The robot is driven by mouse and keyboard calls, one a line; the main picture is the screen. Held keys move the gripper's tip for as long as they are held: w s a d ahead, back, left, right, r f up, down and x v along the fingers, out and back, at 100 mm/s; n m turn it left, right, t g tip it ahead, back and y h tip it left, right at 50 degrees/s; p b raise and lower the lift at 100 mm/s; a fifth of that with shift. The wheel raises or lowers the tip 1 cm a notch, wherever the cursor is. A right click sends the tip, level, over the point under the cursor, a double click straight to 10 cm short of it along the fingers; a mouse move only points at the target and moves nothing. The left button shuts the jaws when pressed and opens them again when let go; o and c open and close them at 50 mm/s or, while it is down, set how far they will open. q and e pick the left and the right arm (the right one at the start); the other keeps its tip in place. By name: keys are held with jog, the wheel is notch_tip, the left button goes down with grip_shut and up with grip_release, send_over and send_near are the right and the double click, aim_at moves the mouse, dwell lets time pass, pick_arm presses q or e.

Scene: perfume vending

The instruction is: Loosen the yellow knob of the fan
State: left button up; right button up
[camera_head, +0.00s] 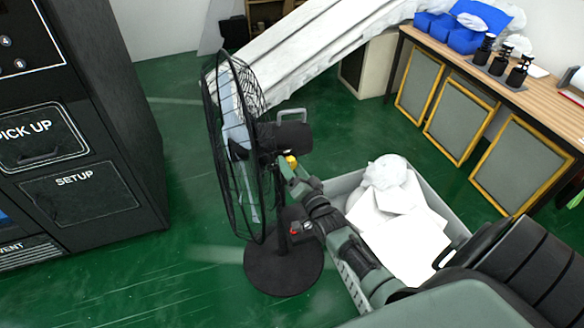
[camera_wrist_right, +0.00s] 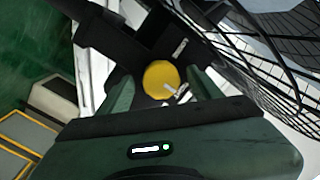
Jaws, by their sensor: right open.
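A black floor fan (camera_head: 232,140) stands on a round black base (camera_head: 284,262) with its cage facing left. Its yellow knob (camera_head: 291,161) sits below the motor housing (camera_head: 285,137). My right gripper (camera_head: 286,166) reaches in from the lower right, with its fingertips at the knob. In the right wrist view the yellow knob (camera_wrist_right: 161,79) lies between the two open green fingers (camera_wrist_right: 160,88). I cannot tell whether either finger touches it. The fan's cage (camera_wrist_right: 265,60) fills the upper right of that view. My left gripper is not in view.
A grey crate (camera_head: 432,192) with white crumpled material stands right of the fan, under my right arm. A black vending machine (camera_head: 80,130) stands at left. A wooden bench (camera_head: 470,65) with black bottles is at upper right. Green floor is clear between machine and fan.

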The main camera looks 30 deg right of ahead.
jog(key=c, duration=1.2)
jog(key=shift+c, duration=1)
jog(key=shift+n, duration=0.4)
jog(key=n+p, duration=0.1)
jog(key=n, duration=0.2)
jog(key=shift+r+n, duration=0.1)
jog(key=shift+n, duration=0.2)
jog(key=n+p, duration=0.1)
jog(key=n, duration=0.3)
jog(key=shift+g, duration=0.3)
jog(key=shift+a+n+g+h+b, duration=0.1)
jog(key=shift+n+g+h+b, duration=0.2)
jog(key=shift+n, duration=1.85)
jog(key=shift+a+n+g+h+b, duration=0.1)
jog(key=shift+n+h, duration=0.3)
jog(key=shift+n, duration=1.75)
jog(key=shift+d, duration=0.1)
